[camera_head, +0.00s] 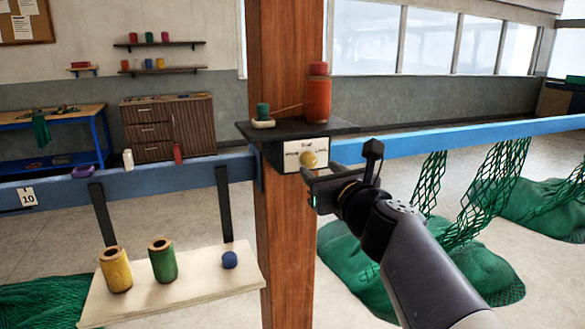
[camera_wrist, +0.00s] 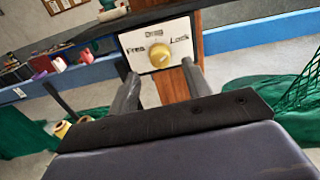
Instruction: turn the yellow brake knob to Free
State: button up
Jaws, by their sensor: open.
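The yellow brake knob (camera_head: 308,160) sits on a white plate (camera_head: 293,158) under the dark shelf on the wooden post. In the wrist view the knob (camera_wrist: 160,56) is at the plate's middle, with Free printed left, Drag above and Lock right. Which word the knob points to is too small to tell. My gripper (camera_head: 320,175) is open in front of the plate, just right of and below the knob in the head view. In the wrist view its fingers (camera_wrist: 161,80) stand left and right below the knob, with nothing between them.
The dark shelf (camera_head: 345,127) overhangs the plate and carries a large orange spool (camera_head: 319,95) and a small green spool (camera_head: 263,111). The wooden post (camera_head: 285,240) stands below. A blue rail (camera_head: 480,134) runs behind. A pale board (camera_head: 195,292) with cylinders is lower left.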

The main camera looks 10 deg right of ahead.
aim_at(312, 163)
jog(key=shift+w+a, duration=0.15)
jog(key=shift+w, duration=1)
jog(key=shift+w+a, duration=0.15)
jog(key=shift+w, duration=0.95)
jog(key=shift+c, duration=0.4)
jog(key=c, duration=0.9)
